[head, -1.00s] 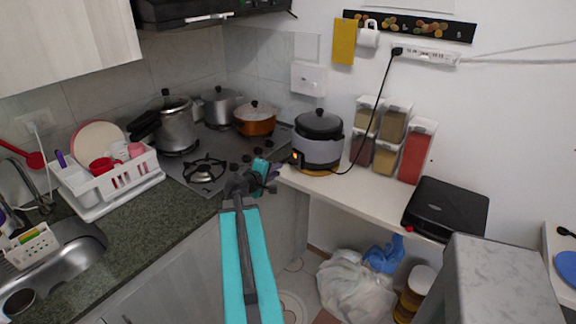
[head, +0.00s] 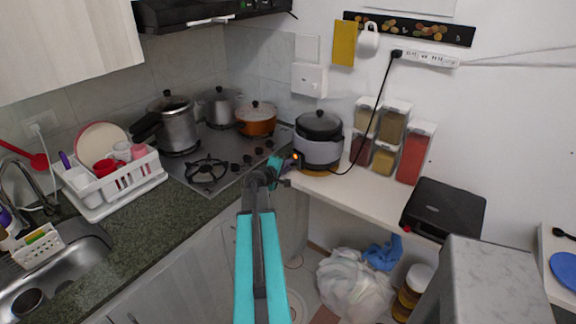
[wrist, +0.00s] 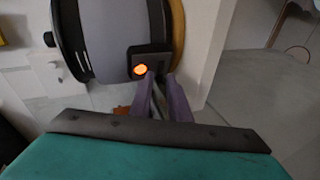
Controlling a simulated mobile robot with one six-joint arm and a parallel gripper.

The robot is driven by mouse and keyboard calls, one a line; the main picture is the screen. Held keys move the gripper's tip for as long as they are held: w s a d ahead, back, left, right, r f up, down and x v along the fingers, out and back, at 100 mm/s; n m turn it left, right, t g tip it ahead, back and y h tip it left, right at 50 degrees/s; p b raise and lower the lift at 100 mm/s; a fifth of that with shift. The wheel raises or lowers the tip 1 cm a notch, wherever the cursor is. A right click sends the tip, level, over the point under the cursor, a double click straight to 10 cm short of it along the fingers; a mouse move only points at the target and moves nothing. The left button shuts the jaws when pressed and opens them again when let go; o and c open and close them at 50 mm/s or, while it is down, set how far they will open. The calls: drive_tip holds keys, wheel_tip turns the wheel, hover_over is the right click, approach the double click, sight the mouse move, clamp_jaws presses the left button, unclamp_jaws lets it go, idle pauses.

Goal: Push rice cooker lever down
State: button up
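The rice cooker (head: 320,150), grey with a black lid, stands on the left end of the white counter. Its dark front panel with a glowing orange light (head: 297,157) faces my arm. In the wrist view the cooker (wrist: 110,35) fills the upper left, tilted, and the orange light (wrist: 140,71) shows on the dark panel. My gripper (wrist: 158,78) has its purple fingers close together, apparently shut and empty. Their tips are right beside the light, at the panel's edge; I cannot tell whether they touch. The lever itself is not clear. In the head view my gripper (head: 288,164) is just left of the panel.
A black cord runs from the cooker to a power strip (head: 430,58). Spice dispensers (head: 393,125) stand right of the cooker, and a black grill (head: 443,208) sits farther right. The stove with an orange pot (head: 256,122) is at left. White counter (head: 372,186) is bare in front.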

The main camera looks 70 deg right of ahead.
drive_tip(key=shift+d+f, duration=0.15)
drive_tip(key=shift+d, duration=0.35)
clamp_jaws()
drive_tip(key=shift+s, duration=0.1)
